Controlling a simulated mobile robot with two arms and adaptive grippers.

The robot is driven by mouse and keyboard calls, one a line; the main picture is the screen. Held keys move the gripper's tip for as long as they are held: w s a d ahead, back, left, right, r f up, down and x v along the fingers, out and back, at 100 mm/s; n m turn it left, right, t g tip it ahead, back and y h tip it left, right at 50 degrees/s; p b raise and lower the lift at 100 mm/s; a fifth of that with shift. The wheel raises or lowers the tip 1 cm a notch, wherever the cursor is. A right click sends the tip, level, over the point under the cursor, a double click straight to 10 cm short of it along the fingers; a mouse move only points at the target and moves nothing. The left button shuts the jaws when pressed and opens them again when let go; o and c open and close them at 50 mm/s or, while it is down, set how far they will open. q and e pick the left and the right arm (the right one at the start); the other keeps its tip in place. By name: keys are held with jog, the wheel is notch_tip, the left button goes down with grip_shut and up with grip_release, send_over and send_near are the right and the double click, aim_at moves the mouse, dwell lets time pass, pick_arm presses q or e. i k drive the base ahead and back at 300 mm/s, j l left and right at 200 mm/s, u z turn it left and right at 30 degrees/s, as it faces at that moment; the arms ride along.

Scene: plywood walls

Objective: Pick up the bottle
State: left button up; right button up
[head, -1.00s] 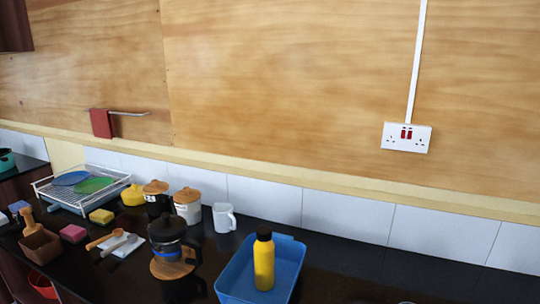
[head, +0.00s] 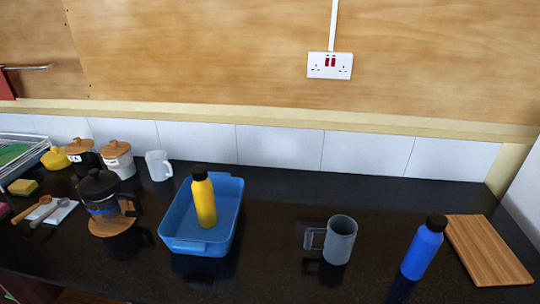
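Two bottles show in the head view, and I cannot tell which one the task means. A yellow bottle (head: 205,203) with a black cap stands in a blue tub (head: 168,226) left of the middle. A blue bottle (head: 422,253) with a black cap stands on the black counter (head: 280,260) at the right. Neither of my grippers is in view.
A grey mug (head: 341,240) stands between the tub and the blue bottle. A wooden board (head: 488,250) lies at the right. A French press (head: 102,197), lidded jars (head: 118,160) and a white mug (head: 158,167) stand at the left. Bare counter lies right of the tub.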

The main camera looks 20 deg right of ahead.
aim_at(428, 238)
jog(key=z, duration=1.65)
jog(key=i+u, duration=0.1)
jog(key=u, duration=0.15)
jog(key=k+l, duration=0.05)
